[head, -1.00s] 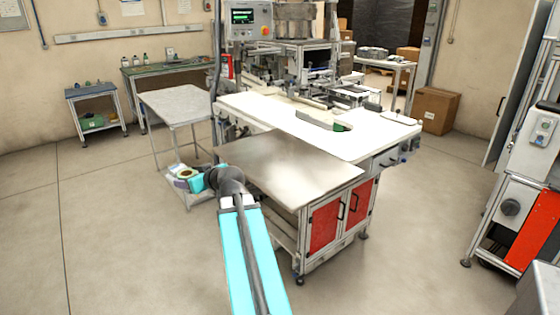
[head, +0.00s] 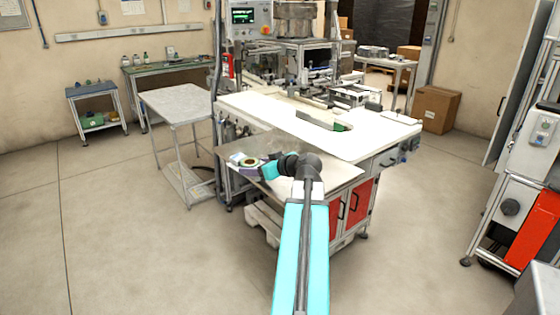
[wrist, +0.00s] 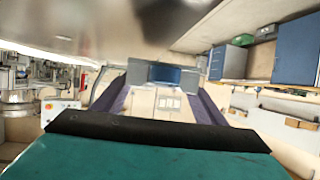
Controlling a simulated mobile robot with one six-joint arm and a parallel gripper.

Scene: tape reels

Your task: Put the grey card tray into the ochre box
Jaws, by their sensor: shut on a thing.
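My gripper (head: 246,172) is over the left end of the machine's low front metal table in the head view, its purple fingers pointing left. In the wrist view it (wrist: 164,76) is shut on a small blue thing (wrist: 165,75) between two grey finger pads. Only one face of this thing shows, and I cannot tell whether it is the grey card tray. I cannot make out a separate grey card tray or a clear ochre box in either view.
The metal front table (head: 335,175) is mostly bare, with my arm across it. The white machine top (head: 290,125) stands higher behind it. A grey side table (head: 180,100) with a lower shelf is at left. A brown carton (head: 437,110) stands on the floor at back right.

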